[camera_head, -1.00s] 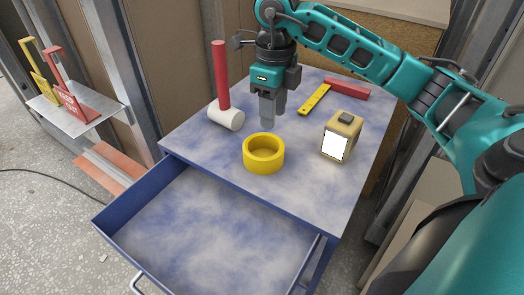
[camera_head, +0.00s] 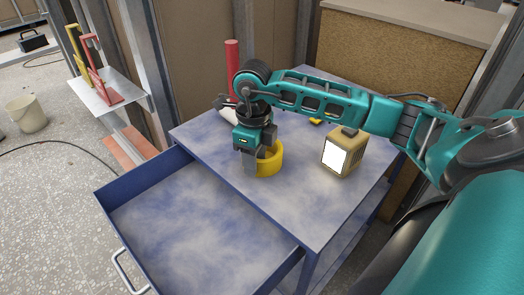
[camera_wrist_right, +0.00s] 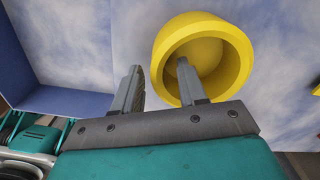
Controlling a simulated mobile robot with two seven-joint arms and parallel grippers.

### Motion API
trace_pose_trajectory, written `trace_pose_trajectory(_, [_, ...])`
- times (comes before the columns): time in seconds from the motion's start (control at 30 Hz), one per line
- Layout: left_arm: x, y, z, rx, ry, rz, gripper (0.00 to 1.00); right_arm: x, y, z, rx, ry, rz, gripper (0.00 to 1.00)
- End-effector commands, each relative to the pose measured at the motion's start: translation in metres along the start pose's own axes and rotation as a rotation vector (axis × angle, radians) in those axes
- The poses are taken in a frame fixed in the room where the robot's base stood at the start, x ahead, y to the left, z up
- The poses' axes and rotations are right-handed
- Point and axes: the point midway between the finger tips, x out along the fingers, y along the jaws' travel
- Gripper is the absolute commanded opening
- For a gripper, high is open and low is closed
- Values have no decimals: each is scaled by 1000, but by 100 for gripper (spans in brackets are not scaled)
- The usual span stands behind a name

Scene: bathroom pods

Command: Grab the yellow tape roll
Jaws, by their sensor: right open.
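The yellow tape roll (camera_head: 268,160) sits on the blue cabinet's top (camera_head: 300,200), near the edge above the open drawer. It also shows in the right wrist view (camera_wrist_right: 240,60), its hole facing the camera. My right gripper (camera_head: 251,168) is open and pointing down at the roll. In the wrist view, one finger of the right gripper (camera_wrist_right: 160,82) overlaps the roll's hole and the other is outside the ring, with part of the wall between them. My arm hides part of the roll in the head view. My left gripper is out of view.
The open, empty drawer (camera_head: 185,230) juts out in front. A boxy yellow lamp (camera_head: 343,152) stands right of the roll. A red-handled hammer (camera_head: 232,65) stands behind, partly hidden by my arm. A shelf (camera_head: 118,92) with red and yellow tools is at left.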

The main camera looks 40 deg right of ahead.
Motion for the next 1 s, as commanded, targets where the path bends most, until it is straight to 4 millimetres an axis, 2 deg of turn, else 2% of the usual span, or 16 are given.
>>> trace_pose_trajectory(0.1, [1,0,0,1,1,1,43,9,0,0,0,1,0,42])
trace_pose_trajectory(0.33, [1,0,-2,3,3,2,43,9,0,0,-1,0,-1,41])
trace_pose_trajectory(0.77, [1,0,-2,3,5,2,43,8,0,0,0,0,-1,0])
trace_pose_trajectory(1.0, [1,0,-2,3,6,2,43,8,0,0,0,-1,-1,0])
